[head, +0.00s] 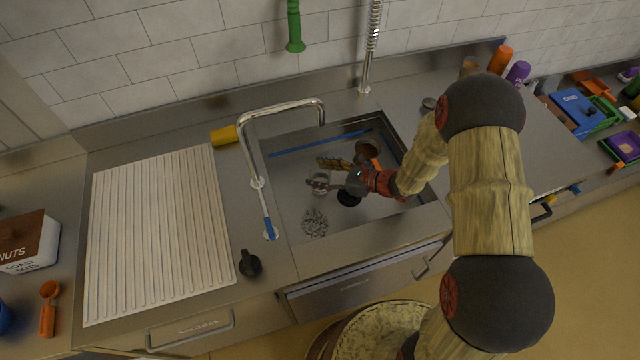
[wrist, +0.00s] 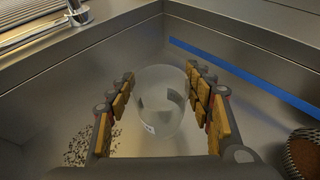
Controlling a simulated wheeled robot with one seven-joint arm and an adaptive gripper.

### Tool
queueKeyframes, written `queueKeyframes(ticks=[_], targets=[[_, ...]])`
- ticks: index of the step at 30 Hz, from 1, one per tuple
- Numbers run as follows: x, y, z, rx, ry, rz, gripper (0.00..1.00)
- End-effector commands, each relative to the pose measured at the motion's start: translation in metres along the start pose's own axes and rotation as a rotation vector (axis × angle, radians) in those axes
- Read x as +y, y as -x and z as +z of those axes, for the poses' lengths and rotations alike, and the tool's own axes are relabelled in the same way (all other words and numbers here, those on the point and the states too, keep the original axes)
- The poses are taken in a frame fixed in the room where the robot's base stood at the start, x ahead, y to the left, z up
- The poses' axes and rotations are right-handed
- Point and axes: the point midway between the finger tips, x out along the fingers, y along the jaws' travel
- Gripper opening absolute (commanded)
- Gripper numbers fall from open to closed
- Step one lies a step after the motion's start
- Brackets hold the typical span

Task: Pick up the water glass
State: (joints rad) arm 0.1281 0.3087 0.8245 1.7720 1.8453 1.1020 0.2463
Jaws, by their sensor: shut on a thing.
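The water glass (wrist: 158,100) is a clear tumbler standing in the steel sink, between the two fingers in the wrist view. It also shows in the head view (head: 320,182), small and partly covered by a finger. My gripper (head: 325,175) reaches down into the sink. In the wrist view my gripper (wrist: 160,100) has its padded fingers on both sides of the glass, shut on it. The glass looks upright. Whether its base touches the sink floor cannot be told.
The sink (head: 290,185) has steel walls, with a blue strip along its back. A brown-filled cup (head: 367,150) stands close behind my gripper. Dark speckles lie on the sink floor. A tall faucet (head: 283,108) rises at the sink's left, beside a ribbed white drainboard (head: 160,230).

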Motion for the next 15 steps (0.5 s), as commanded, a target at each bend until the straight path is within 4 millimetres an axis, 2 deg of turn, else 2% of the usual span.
queueKeyframes(ticks=[15], targets=[[0.0000,0.0000,-0.0001,0.000,0.000,0.000,0.05]])
